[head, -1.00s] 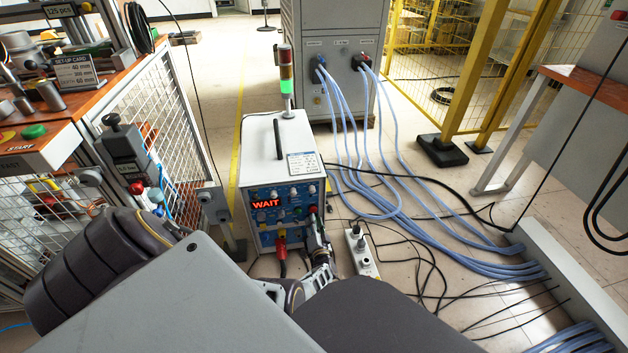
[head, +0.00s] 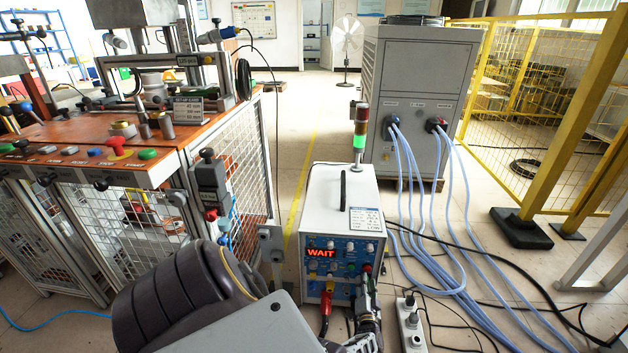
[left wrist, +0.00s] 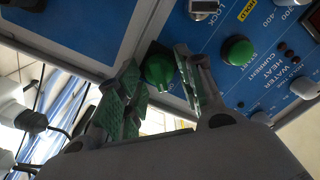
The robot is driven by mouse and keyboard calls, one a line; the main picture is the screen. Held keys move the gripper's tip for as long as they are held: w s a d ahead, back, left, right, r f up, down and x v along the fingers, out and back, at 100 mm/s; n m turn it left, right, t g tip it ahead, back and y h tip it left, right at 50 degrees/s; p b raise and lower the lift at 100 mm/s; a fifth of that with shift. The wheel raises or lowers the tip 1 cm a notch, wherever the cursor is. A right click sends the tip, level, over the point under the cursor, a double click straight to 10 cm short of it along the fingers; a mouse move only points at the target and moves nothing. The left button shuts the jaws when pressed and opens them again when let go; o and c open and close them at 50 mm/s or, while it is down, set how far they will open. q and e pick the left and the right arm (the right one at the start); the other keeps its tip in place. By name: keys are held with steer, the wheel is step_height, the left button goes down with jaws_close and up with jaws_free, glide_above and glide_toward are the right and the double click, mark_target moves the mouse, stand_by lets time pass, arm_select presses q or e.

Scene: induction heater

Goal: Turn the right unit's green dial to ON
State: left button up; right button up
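The white heater unit (head: 341,198) stands on the floor, its blue front panel (head: 324,268) showing a red WAIT display (head: 321,253). My left gripper (head: 368,296) is at the panel's lower right; its fingers are small and partly hidden there. In the left wrist view, the green dial (left wrist: 158,69) lies between the two open fingertips of my left gripper (left wrist: 160,82). The right finger is close beside the dial, and whether it touches cannot be told. A round green START button (left wrist: 237,52) is to the right. The dial's ON marking cannot be read. My right gripper is out of view.
A red plug with its cable (head: 326,300) hangs from the panel's lower edge, left of my gripper. A white power strip (head: 410,325) lies to the right. Blue hoses (head: 425,240) run across the floor. An orange-topped workbench (head: 170,150) stands at left.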

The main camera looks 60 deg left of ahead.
arm_select(q)
steer(key=shift+n, duration=0.3)
steer(key=shift+s+a+n+b, duration=0.1)
steer(key=shift+n+b, duration=0.25)
steer(key=shift+n, duration=3.8)
steer(key=shift+s+a+n+b, duration=0.1)
steer(key=shift+n+b, duration=0.2)
steer(key=shift+n, duration=3.85)
steer(key=shift+n, duration=0.4)
